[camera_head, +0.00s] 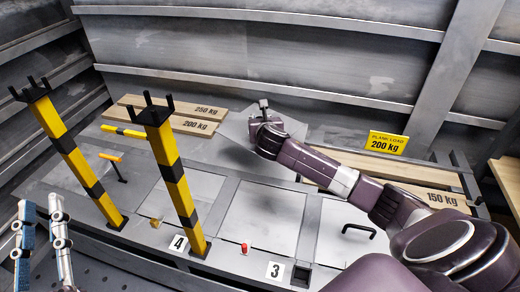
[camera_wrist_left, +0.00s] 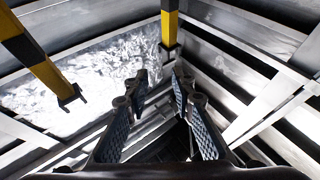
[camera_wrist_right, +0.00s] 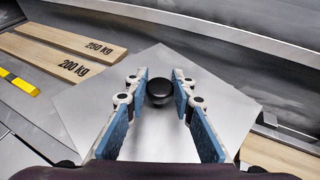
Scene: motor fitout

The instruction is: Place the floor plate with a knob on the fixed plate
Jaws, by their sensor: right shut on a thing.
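A grey square floor plate (camera_head: 235,130) shows at the back of the platform in the head view. In the right wrist view the plate (camera_wrist_right: 165,62) carries a round black knob (camera_wrist_right: 159,92). My right gripper (camera_head: 264,108) is shut on that knob, with its blue pads (camera_wrist_right: 158,100) on either side. I cannot tell whether the plate hangs free or touches the planks below. Flat grey plates (camera_head: 262,215) lie in the platform; which one is the fixed plate is not clear. My left gripper (camera_head: 42,225) is open and empty at the far left, left of the platform.
Two yellow-black posts (camera_head: 175,180) (camera_head: 65,145) with forked tops stand on the left. Wooden planks (camera_head: 190,112) lie behind, near a yellow load sign (camera_head: 387,143). A red knob (camera_head: 245,248), a black handle (camera_head: 358,231) and a yellow-topped lever (camera_head: 112,158) stick up from the platform.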

